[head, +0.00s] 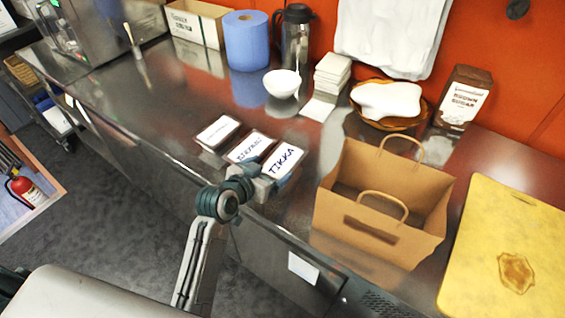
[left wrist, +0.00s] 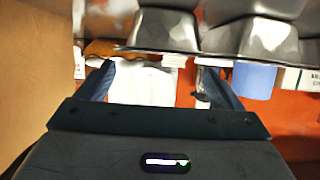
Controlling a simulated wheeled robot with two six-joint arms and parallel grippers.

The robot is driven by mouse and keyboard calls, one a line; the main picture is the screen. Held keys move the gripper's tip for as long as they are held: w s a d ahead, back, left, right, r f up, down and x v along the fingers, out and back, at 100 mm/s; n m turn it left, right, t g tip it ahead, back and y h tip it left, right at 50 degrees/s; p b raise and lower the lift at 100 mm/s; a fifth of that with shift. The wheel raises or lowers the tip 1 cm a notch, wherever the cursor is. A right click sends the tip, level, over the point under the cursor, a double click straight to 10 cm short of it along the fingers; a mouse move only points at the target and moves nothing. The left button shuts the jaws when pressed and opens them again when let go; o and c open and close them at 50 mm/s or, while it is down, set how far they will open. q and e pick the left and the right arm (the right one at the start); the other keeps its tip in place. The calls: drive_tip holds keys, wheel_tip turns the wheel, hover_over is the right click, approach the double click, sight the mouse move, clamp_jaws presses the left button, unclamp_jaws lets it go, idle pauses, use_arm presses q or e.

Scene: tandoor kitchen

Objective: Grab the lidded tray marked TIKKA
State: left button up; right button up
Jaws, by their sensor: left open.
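The TIKKA tray (head: 284,160) has a white lid with dark lettering and stands at the right end of a row of three lidded trays on the steel counter. My left gripper (head: 268,178) is at its near side, close to the tray; contact cannot be told. In the left wrist view, which is upside down, my left gripper (left wrist: 160,85) is open with its fingers apart. The foil side of a tray (left wrist: 165,30), apparently the TIKKA one, shows ahead between the finger lines, with nothing gripped. My right gripper is out of view.
Two other lidded trays, the middle one (head: 251,148) and the far one (head: 218,132), stand close to its left. A brown paper bag (head: 365,239) is close on the right. A white bowl (head: 282,84) and blue roll (head: 247,42) stand behind.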

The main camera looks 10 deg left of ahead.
sight(282, 160)
use_arm(q)
drive_tip(key=p+x, duration=0.2)
drive_tip(key=x, duration=0.2)
drive_tip(key=shift+w+f, duration=0.1)
drive_tip(key=shift+w, duration=0.1)
drive_tip(key=shift+w+d+f, duration=0.1)
drive_tip(key=shift+w+f, duration=0.2)
drive_tip(key=shift+w, duration=0.1)
drive_tip(key=shift+s+r, duration=0.15)
drive_tip(key=c, duration=0.8)
drive_tip(key=shift+c, duration=0.3)
drive_tip(key=shift+r, duration=0.1)
